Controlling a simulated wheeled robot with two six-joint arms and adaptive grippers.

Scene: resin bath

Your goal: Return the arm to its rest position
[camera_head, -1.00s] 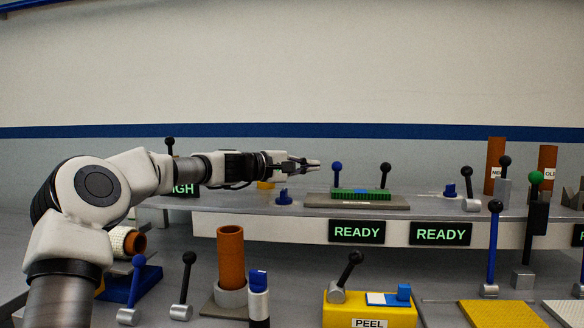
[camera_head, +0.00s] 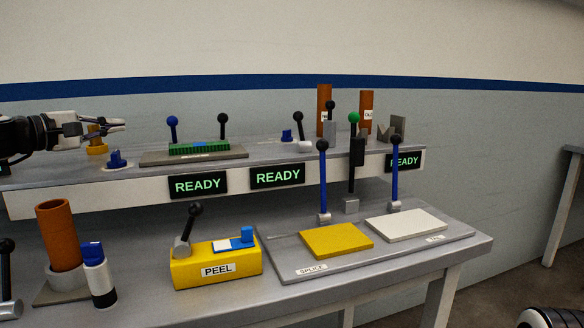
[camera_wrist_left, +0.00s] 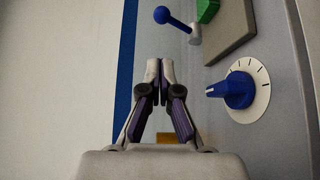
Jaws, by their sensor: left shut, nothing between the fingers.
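My left gripper (camera_head: 104,128) reaches in from the left edge in the head view, level above the raised shelf (camera_head: 60,174). Its fingers are shut with nothing between them, and its tips also meet in the left wrist view (camera_wrist_left: 160,66). A blue dial knob (camera_head: 116,158) stands on the shelf below and in front of the gripper; in the left wrist view the knob (camera_wrist_left: 232,90) is to the right of the fingers, apart from them. Most of my left arm is outside the head view. My right gripper is not in view.
Below are a yellow PEEL box (camera_head: 216,265), an orange tube (camera_head: 58,236) and a white bottle (camera_head: 99,276). Yellow (camera_head: 336,240) and white (camera_head: 406,225) pads lie right.

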